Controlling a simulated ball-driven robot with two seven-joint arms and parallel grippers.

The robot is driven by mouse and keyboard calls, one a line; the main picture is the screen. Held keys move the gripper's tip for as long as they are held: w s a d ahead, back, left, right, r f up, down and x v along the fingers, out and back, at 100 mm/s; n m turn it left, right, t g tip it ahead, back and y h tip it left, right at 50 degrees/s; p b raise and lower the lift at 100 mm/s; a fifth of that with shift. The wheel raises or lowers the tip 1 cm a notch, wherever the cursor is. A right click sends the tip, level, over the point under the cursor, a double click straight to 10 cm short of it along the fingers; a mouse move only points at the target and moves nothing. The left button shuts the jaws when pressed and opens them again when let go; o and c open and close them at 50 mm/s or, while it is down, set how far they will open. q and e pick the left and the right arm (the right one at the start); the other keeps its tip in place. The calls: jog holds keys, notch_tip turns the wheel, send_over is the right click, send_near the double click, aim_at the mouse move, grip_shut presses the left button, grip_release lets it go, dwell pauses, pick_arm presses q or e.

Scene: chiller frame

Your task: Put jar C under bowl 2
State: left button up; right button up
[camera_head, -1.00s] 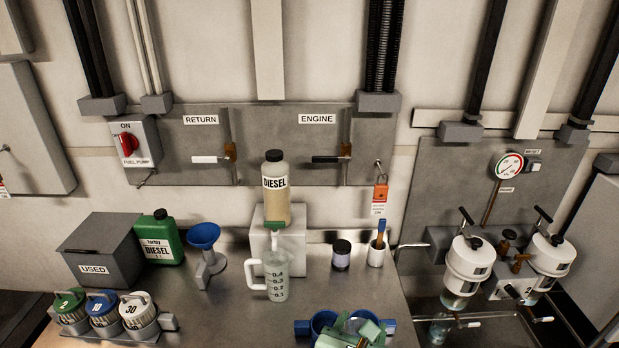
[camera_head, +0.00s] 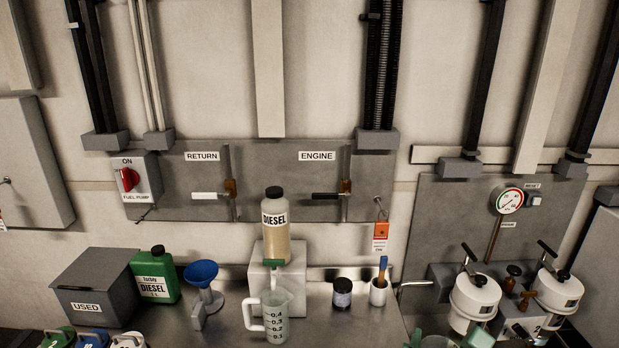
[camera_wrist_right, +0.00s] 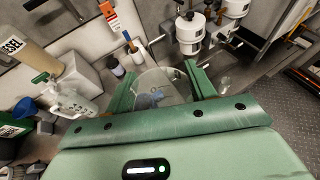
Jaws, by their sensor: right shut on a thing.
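My right gripper (camera_wrist_right: 158,84) is shut on a clear jar (camera_wrist_right: 162,82), seen between its two green fingers in the wrist view. In the head view the clear jar (camera_head: 437,342) and the green fingertips show at the bottom edge, in front of the filters. No letter is readable on the jar. Two white filter housings, left (camera_head: 474,302) and right (camera_head: 558,292), hang on the right panel. My left gripper is out of view.
A measuring jug (camera_head: 276,322), diesel bottle (camera_head: 276,226), blue funnel (camera_head: 202,272), dark-lidded jar (camera_head: 342,293) and brush cup (camera_head: 378,293) stand left on the bench. A valve handle (camera_head: 416,284) sticks out beside the filters. Something blue shows through the held jar.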

jog(key=w+n+y, duration=0.1)
jog(key=n+y, duration=0.1)
jog(key=w+d+n+t+y, duration=0.1)
jog(key=w+n+y, duration=0.1)
jog(key=y, duration=0.1)
jog(key=shift+w+r+n, duration=0.15)
jog(key=shift+w+n, duration=0.05)
jog(key=shift+n, duration=0.2)
